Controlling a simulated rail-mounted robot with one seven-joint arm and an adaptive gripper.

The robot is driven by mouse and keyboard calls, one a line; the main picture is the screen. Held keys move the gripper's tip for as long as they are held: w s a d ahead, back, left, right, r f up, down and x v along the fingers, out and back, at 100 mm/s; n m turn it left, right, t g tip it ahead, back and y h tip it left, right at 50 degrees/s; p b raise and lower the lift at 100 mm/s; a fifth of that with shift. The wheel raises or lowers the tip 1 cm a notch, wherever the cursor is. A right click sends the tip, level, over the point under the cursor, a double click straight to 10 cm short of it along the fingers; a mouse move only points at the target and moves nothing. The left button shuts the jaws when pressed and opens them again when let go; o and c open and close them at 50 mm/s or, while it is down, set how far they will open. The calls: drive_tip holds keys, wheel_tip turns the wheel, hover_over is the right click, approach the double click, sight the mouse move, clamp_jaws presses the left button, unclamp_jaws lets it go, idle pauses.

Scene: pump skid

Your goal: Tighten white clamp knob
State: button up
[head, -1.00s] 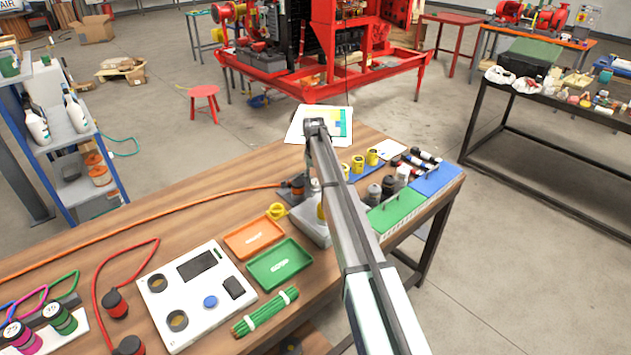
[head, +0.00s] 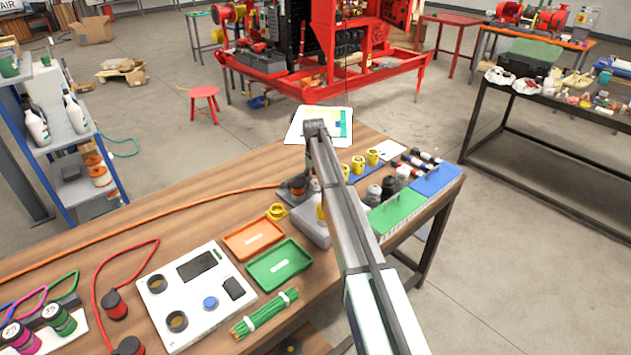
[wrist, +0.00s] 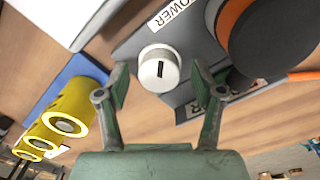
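The white clamp knob (wrist: 158,70) shows in the wrist view as a round white cap with a short black mark, on a grey plate (wrist: 190,50). My gripper (wrist: 159,72) is open, with one finger on each side of the knob. The knob lies between the fingertips in the picture, with a visible gap on both sides. I cannot tell how far the tips are above the plate. In the head view my arm hides the knob and my gripper's fingers.
A label reading "POWER" (wrist: 172,10) and a dark round part beside an orange ring (wrist: 232,22) are close to the knob. Yellow cylinders (wrist: 67,105) stand on a blue strip to the left. Orange (head: 253,238) and green (head: 279,263) trays lie on the wooden bench.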

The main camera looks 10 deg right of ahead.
sight(315, 182)
drive_tip(key=shift+r, duration=0.1)
wheel_tip(315, 182, up, 12)
drive_tip(key=shift+a, duration=0.15)
idle(0.6)
